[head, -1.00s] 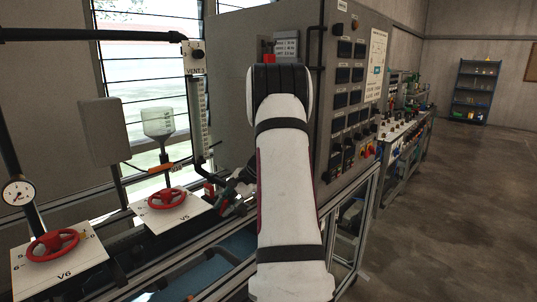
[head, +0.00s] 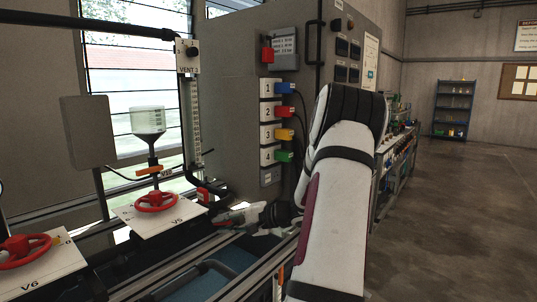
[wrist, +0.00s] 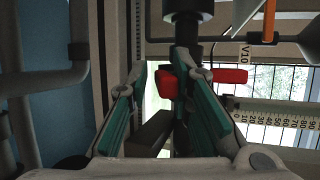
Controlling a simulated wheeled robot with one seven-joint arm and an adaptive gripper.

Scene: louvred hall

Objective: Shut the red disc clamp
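A red part that looks like the clamp (head: 203,194) sits at the foot of the dark pipe below the sight tube in the head view. In the wrist view red pieces (wrist: 230,76) show on both sides of a dark upright rod; I cannot tell whether the clamp is open or shut. My gripper (wrist: 165,82) is open, its two teal-padded fingers apart, with the rod and one red piece seen between them. I cannot tell whether they touch. In the head view my gripper (head: 226,217) is small, just right of and below the red part.
Red handwheels V5 (head: 157,201) and V6 (head: 25,249) stand on white plates at the left. A grey cabinet (head: 232,120) with numbered boxes rises behind. Open floor (head: 450,200) lies at the right.

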